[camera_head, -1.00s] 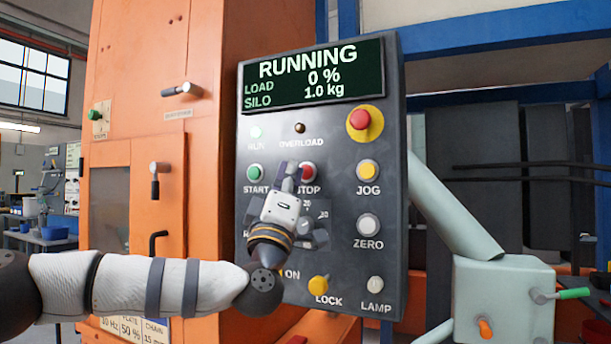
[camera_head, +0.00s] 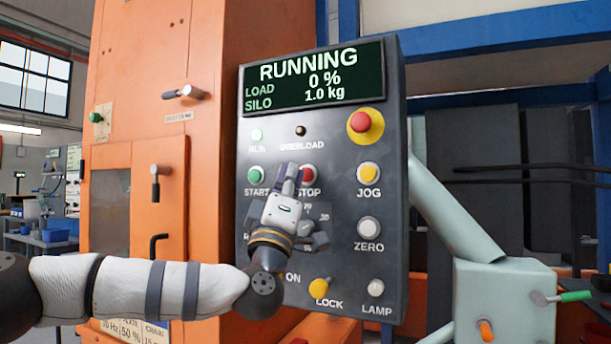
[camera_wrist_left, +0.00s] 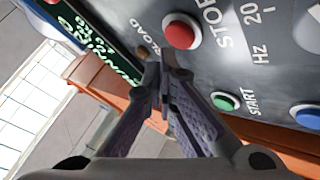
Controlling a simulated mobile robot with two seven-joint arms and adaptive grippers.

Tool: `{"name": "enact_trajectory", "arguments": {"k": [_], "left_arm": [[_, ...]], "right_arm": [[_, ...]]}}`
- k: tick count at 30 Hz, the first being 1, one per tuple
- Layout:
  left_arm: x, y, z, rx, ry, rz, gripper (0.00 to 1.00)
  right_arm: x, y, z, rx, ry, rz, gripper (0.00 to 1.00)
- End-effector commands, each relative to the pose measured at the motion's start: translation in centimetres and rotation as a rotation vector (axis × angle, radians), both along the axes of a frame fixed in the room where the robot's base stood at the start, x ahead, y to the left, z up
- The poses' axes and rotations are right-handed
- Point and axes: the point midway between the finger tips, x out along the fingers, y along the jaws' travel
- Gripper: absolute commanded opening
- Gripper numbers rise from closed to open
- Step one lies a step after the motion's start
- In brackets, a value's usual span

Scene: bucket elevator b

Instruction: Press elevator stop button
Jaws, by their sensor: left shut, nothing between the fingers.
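The red STOP button (camera_head: 308,174) is on the dark control panel (camera_head: 325,122), partly covered by my left fingers in the head view. It shows whole in the left wrist view (camera_wrist_left: 181,33), just beyond my fingertips. My left gripper (camera_head: 290,172) is shut and empty, with its tips beside the left edge of the STOP button; I cannot tell whether they touch it. The gripper also shows in the left wrist view (camera_wrist_left: 163,68). The display (camera_head: 312,78) reads RUNNING, load 0 %, silo 1.0 kg. My right gripper is out of view.
The green START button (camera_head: 255,175) is left of STOP. A red emergency knob on a yellow ring (camera_head: 361,121), the yellow JOG button (camera_head: 368,173) and the white ZERO button (camera_head: 368,228) are to the right. An orange cabinet (camera_head: 150,60) stands behind the panel's left side.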

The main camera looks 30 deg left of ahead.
Motion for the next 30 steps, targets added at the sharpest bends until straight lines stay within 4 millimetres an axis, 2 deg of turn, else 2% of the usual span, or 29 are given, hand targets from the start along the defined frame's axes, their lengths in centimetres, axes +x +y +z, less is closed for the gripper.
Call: {"name": "enact_trajectory", "arguments": {"k": [30], "left_arm": [[1.1,0.0,0.0,0.001,0.0,0.001,0.0]], "right_arm": [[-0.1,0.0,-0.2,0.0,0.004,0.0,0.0]]}}
